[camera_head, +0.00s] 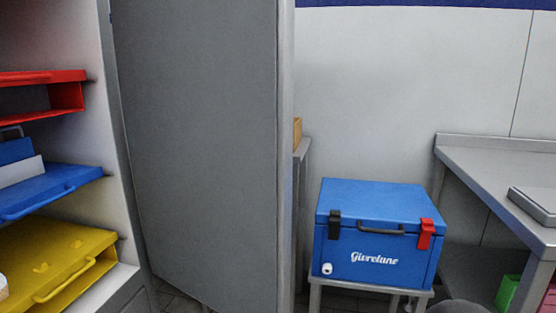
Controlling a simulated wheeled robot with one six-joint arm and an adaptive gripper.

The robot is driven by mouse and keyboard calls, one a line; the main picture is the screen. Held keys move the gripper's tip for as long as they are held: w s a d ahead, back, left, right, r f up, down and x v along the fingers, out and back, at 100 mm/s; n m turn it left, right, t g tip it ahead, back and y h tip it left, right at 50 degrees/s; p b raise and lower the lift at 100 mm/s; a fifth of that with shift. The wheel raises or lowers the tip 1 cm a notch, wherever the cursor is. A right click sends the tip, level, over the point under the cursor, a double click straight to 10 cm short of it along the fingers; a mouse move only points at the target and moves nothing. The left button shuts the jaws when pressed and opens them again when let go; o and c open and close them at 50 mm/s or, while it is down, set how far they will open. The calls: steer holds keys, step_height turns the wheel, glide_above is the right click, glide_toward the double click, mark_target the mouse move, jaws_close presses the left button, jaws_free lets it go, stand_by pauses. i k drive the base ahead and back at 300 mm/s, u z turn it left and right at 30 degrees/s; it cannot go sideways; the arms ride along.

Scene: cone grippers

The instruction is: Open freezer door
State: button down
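A tall cabinet, which looks like the freezer, stands at the left with its inside exposed. Its white inner wall (97,160) shows beside the shelves. A large grey door panel (205,150) stands swung out from the right edge of the cabinet. I see its broad flat face and its narrow right edge. No handle shows on this face. The top of the door is cut off by the picture. My gripper is not in view.
The cabinet holds a red tray (68,95), a blue tray (55,187) and a yellow tray (85,262). A closed blue cool box (375,230) sits on a low stand right of the door. A metal table (490,170) stands at the far right.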

mark_target(206, 87)
steer(key=z, duration=0.55)
steer(key=k, duration=1)
steer(key=u, duration=1.25)
steer(key=i, duration=0.5)
steer(key=u, duration=0.05)
